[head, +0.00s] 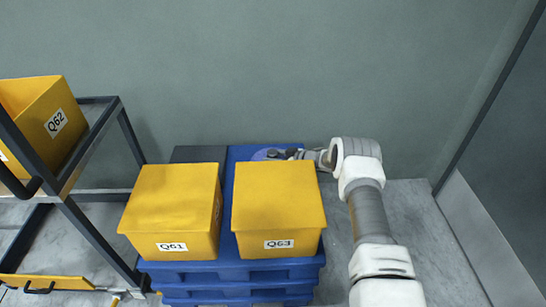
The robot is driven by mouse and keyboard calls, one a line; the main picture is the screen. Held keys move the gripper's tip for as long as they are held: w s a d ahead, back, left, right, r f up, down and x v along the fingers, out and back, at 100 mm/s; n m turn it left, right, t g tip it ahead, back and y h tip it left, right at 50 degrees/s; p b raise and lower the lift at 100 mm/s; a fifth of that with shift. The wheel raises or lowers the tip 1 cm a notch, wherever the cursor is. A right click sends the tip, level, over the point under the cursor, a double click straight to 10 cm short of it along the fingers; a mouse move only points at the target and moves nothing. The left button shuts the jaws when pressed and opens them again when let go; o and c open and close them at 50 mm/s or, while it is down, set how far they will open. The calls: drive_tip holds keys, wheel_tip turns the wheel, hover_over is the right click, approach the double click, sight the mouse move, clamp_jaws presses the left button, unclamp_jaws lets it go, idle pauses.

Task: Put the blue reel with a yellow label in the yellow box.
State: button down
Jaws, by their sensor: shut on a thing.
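A blue-purple round thing (261,154), which looks like the reel, shows behind the yellow box marked Q63. Its lower part is hidden by that box, and I cannot make out a yellow label. My gripper (279,154) reaches in from the right, behind the box, and is shut on the reel's right side. The fingertips are small and partly hidden. The yellow box Q63 (279,220) stands at the front right of the blue pallets, with the yellow box Q61 (165,215) on its left. Another yellow box, Q62 (62,135), is on the rack at left.
The stacked blue pallets (235,272) stand on the grey floor. A dark surface (199,154) lies at their back left. A dark metal rack (112,240) stands at left, near box Q61. A wall rises behind, and clear floor (425,235) lies at right.

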drive_tip(key=shift+c, duration=1.4)
unclamp_jaws()
drive_tip(key=shift+f, duration=0.1)
